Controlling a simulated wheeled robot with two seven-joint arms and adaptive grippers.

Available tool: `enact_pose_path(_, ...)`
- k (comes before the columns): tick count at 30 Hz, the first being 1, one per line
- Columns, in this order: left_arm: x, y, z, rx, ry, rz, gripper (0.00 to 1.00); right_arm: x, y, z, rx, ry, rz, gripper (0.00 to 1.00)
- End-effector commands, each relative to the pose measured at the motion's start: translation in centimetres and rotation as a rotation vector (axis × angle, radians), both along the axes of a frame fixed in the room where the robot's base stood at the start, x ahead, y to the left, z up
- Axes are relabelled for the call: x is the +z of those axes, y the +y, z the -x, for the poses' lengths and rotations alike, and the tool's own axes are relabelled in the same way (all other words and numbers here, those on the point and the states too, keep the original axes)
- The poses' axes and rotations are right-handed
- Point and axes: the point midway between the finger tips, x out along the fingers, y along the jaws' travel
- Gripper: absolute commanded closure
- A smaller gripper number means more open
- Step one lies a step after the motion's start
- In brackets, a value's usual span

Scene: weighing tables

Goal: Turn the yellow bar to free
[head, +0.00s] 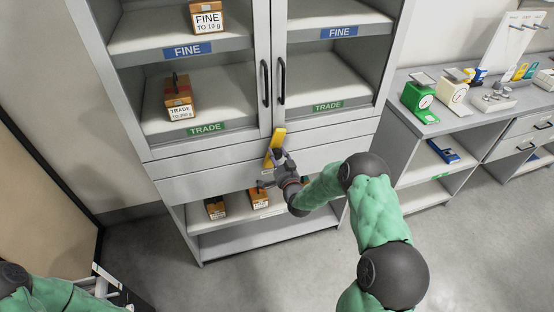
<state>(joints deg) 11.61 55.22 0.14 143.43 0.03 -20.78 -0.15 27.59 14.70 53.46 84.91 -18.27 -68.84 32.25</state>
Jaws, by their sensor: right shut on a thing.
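The yellow bar (276,141) is on the front of the cabinet, just below the meeting edges of the two doors. It stands close to upright, with its top tilted a little to the right. My right gripper (277,158) is shut on the lower part of the bar and hides some of it. No label for the free position can be read. Of my left arm only a piece shows at the bottom left; its gripper is not in view.
The cabinet doors (272,60) are shut, with two dark handles. Boxes stand on the shelves marked FINE and TRADE. Below the drawers is an open shelf (235,216) with small boxes. At right a bench (424,124) holds a green scale (418,95) and a cream scale (453,90).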

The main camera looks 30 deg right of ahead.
Motion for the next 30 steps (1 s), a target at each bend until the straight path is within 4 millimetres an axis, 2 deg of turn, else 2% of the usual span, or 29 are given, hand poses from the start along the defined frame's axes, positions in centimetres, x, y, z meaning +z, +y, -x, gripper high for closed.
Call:
enact_pose_path(3,-1.4,0.0,0.0,0.000,0.000,0.000,0.60,-0.4,0.2,0.0,0.004,-0.025,-0.108,1.00)
enact_pose_path(30,-8.2,0.0,0.0,0.000,0.000,0.000,0.60,-0.3,0.3,-0.1,0.007,-0.221,-0.931,1.00)
